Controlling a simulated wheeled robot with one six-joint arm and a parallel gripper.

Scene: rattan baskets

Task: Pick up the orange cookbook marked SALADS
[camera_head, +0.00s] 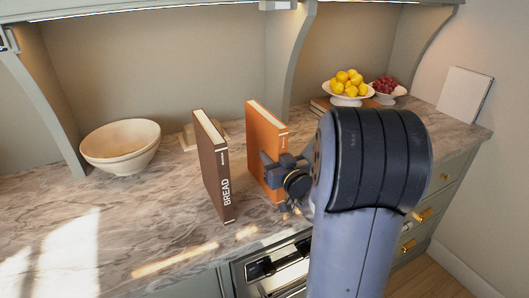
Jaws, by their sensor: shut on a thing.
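An orange cookbook (265,137) stands upright on the marble counter, its cover facing left and its spine toward me. Its spine title is hidden behind my gripper. My gripper (268,170) is shut on the orange cookbook, on the lower part near the spine. My arm covers the area to the right of the book. Whether the book touches the counter is hard to tell.
A brown cookbook marked BREAD (213,165) stands upright close to the left. A cream bowl (121,145) is farther left. Lemons (347,83) in a white footed bowl and red grapes (386,85) stand at the back right. The counter (90,200) is clear at front left.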

